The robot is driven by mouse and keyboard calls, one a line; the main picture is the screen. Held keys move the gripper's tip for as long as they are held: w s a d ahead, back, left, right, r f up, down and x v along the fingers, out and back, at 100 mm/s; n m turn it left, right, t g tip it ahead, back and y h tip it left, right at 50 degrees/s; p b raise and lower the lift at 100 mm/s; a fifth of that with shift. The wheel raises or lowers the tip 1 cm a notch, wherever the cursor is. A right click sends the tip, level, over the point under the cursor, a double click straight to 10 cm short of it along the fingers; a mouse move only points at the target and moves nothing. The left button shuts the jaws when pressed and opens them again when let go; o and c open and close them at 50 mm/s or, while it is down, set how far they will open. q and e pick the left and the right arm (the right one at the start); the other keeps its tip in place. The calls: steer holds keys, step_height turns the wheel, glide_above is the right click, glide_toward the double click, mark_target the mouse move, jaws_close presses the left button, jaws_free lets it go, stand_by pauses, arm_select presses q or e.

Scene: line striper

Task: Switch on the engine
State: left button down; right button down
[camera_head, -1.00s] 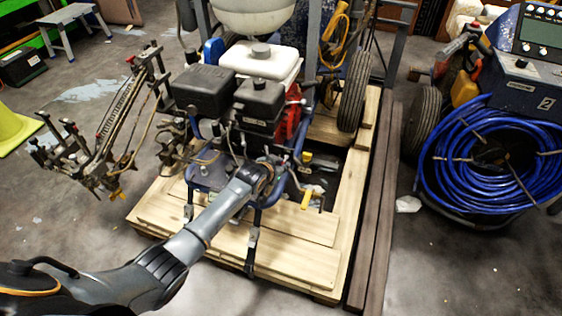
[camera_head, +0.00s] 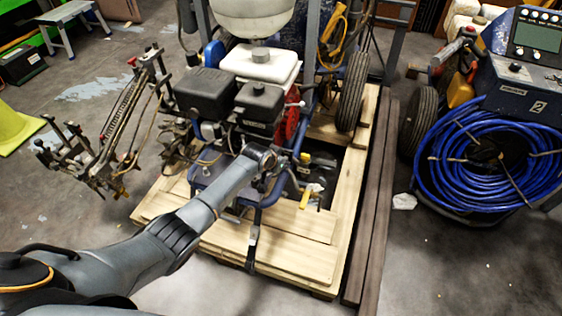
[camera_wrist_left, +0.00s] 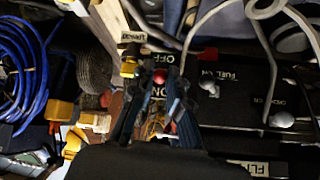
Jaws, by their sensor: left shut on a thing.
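The engine (camera_head: 258,108) is a black and white unit with a red part, on a blue-framed machine in the head view. In the left wrist view, a small red-tipped switch (camera_wrist_left: 159,76) stands between an OFF label above and an ON label below. My left gripper (camera_wrist_left: 158,80) has its dark fingers closed around this switch at the fingertips. In the head view, my left arm reaches from the lower left to the engine's front, and its fingers are hidden behind the wrist. My right gripper is not in view.
The machine stands on a wooden pallet (camera_head: 285,258). Panels labelled FUEL (camera_wrist_left: 228,75) and CHOKE, plus grey cables (camera_wrist_left: 270,60), lie close to my left gripper. A blue hose coil (camera_head: 490,150) is at the right.

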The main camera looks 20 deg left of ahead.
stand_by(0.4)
arm_select(q)
steer(key=c, duration=1.3)
jaws_free()
steer(key=shift+r, duration=0.1)
steer(key=v, duration=1.2)
